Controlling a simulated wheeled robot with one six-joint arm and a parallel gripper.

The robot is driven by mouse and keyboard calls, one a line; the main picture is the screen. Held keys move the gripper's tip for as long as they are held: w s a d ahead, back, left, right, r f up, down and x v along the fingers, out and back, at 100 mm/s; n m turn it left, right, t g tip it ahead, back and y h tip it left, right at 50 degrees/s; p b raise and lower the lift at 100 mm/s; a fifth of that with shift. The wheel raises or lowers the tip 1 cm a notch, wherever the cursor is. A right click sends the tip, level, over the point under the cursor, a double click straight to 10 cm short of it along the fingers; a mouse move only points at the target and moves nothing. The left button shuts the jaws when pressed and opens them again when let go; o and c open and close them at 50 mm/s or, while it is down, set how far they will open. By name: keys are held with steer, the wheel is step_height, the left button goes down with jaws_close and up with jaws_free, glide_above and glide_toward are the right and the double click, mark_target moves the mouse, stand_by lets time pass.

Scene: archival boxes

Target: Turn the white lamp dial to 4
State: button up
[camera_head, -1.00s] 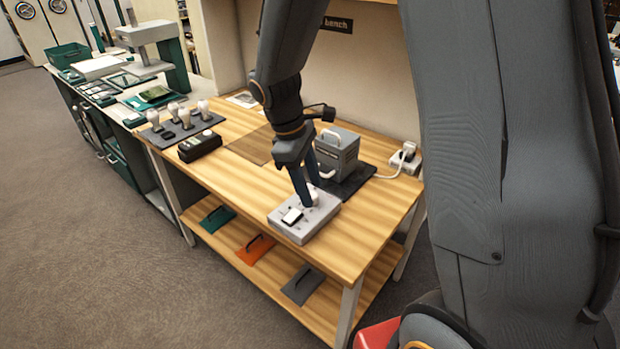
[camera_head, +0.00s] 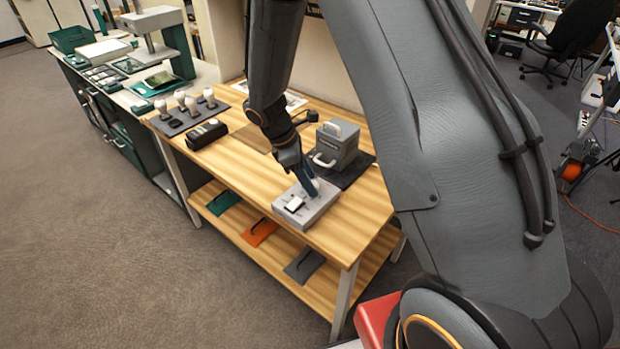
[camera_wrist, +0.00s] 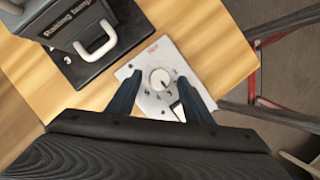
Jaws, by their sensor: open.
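The white lamp dial (camera_wrist: 160,79) is a round knob on a light grey control box (camera_wrist: 140,67) in the wrist view. Marks ring the dial, but they are too small to read. In the head view the box (camera_head: 318,209) sits near the front edge of the wooden bench, and my gripper hides the dial. My gripper (camera_head: 312,192) points down over the box. In the wrist view its two blue fingers (camera_wrist: 162,88) are apart, one on each side of the dial. I cannot tell whether they touch it. A white switch (camera_head: 294,204) is on the box beside the dial.
A grey lamp unit with a white handle (camera_head: 337,146) stands on a dark mat (camera_head: 352,174) just behind the box. A black case (camera_head: 206,134) and a rack of white bulbs (camera_head: 170,124) stand further left on the bench (camera_head: 240,185). The bench's front strip is clear.

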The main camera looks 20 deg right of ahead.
steer(key=shift+d+f, duration=0.1)
steer(key=shift+f, duration=0.15)
steer(key=c, duration=1)
steer(key=shift+m, duration=0.3)
steer(key=m+g, duration=0.1)
steer(key=m, duration=0.3)
steer(key=shift+w+d+g+y+b, duration=0.1)
steer(key=shift+w+g+y+b, duration=0.1)
steer(key=shift+g+y+b, duration=0.15)
steer(key=shift+m+g+y+b, duration=0.35)
steer(key=shift+m+g, duration=0.2)
steer(key=shift+m, duration=0.95)
